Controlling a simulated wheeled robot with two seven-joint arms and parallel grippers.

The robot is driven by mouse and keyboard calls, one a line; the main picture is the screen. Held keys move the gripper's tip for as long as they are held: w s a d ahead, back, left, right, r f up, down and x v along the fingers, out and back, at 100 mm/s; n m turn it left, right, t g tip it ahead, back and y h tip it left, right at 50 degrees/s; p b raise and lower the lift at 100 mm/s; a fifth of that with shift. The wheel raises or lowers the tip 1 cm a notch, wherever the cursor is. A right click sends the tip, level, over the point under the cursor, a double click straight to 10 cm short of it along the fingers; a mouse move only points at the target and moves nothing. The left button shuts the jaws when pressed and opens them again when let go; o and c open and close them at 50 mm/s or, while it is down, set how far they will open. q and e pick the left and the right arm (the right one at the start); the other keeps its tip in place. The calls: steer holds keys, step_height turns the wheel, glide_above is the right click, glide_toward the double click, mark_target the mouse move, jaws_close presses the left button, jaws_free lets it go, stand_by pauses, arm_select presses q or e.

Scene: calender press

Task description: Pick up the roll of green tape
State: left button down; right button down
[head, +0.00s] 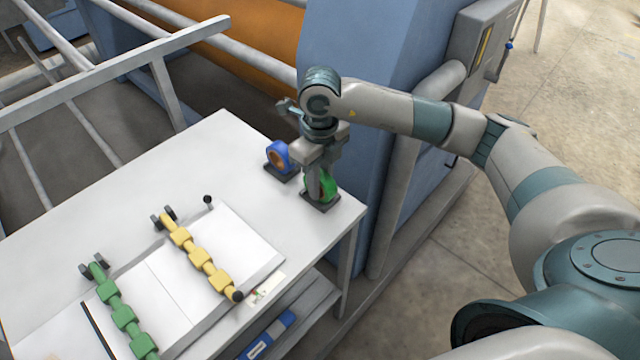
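The roll of green tape (330,187) stands upright on a small dark base (320,200) near the right corner of the table, in the head view. My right gripper (317,185) points down over it, with a finger in front of the roll. The wrist and fingers hide part of the tape. I cannot tell whether the fingers are apart or closed on the tape. My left gripper is out of view.
A blue tape roll (278,154) stands on its own base just left of the green one. A white panel with yellow blocks (197,256) and green blocks (123,317) lies on the table (130,180). The blue press body (345,45) rises close behind.

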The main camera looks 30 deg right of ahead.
mark_target(324, 175)
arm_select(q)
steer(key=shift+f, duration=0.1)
arm_select(e)
steer(key=shift+r, duration=0.1)
